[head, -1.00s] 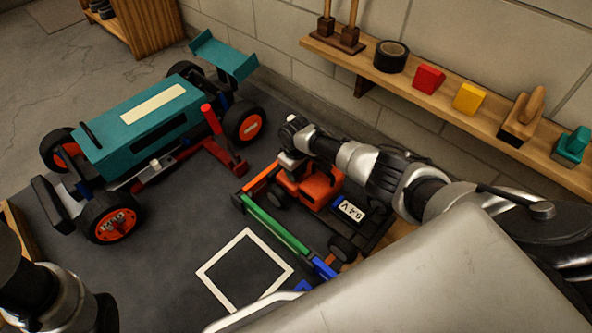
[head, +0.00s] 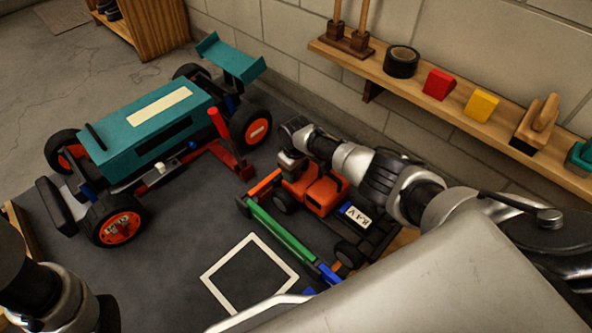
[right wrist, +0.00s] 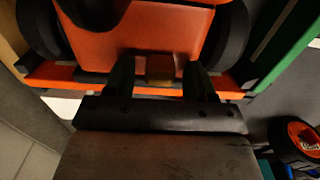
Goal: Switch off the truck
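A small orange truck (head: 326,193) with black wheels sits on the dark mat at the middle of the head view. A larger teal car (head: 150,120) with orange wheel hubs stands left of it. My right gripper (right wrist: 160,82) is at the orange truck's end, its two dark fingers apart. A small brownish block (right wrist: 160,70), possibly a switch, shows between the fingers, with gaps seen on both sides. The orange body (right wrist: 150,35) also fills the top of the right wrist view. My right arm hides part of the truck in the head view. The left gripper's fingers are out of view.
A wooden wall shelf (head: 455,118) holds black tape (head: 402,61), a red block (head: 438,83) and a yellow block (head: 482,107). A red T-shaped bar (head: 222,150) stands between the vehicles. A green bar (head: 278,226) lies along the truck's near side. A white square outline (head: 208,278) marks the mat.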

